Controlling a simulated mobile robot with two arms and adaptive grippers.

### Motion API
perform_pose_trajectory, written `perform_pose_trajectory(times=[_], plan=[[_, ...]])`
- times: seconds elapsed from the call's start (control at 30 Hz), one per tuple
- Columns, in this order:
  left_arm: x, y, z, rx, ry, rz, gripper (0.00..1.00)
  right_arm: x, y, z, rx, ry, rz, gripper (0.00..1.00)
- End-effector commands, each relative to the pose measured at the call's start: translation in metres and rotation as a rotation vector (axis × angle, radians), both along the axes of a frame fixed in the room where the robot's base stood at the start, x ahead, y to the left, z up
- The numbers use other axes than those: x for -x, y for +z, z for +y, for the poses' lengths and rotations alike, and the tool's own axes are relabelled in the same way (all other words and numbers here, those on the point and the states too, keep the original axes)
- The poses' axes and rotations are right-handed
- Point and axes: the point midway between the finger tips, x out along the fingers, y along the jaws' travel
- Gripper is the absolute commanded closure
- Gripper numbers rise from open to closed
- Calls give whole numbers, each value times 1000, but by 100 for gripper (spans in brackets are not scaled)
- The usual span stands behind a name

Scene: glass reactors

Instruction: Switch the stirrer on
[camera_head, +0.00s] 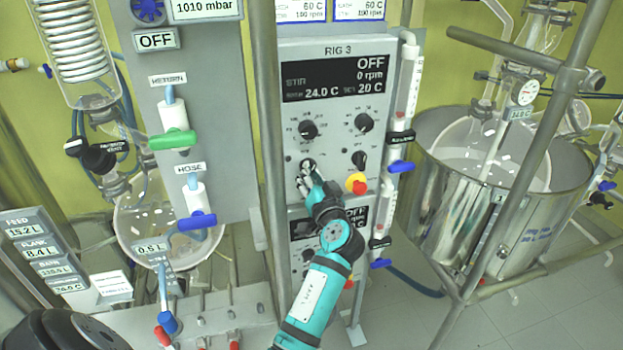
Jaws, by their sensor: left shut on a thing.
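The RIG 3 control panel (338,215) stands in the middle of the head view. Its display (335,79) reads STIR, OFF, 0 rpm, with 24.0 C and 20 C below. My left gripper (308,174) reaches up from below to the panel's lower left knob (308,163). It is shut on this knob, and its fingers hide most of it, so the pointer is hard to read. Three other black knobs show uncovered: upper left (308,129), upper right (363,123) and lower right (359,160). My right gripper is not in view.
A red button on a yellow base (357,184) sits close to the right of my gripper. A grey post (266,130) stands just left of the panel. Blue-handled valves (401,166) line its right side. A steel bath (505,215) with a glass vessel stands further right.

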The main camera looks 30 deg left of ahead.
Motion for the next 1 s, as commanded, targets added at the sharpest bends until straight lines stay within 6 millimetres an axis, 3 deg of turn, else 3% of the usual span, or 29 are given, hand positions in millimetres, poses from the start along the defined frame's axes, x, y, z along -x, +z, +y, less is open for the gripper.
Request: perform_pose_trajectory(times=[0.5,1.0], plan=[[0,4,1,-287,1,329,100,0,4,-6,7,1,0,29],[0,4,1,-397,0,456,100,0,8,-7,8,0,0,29]])
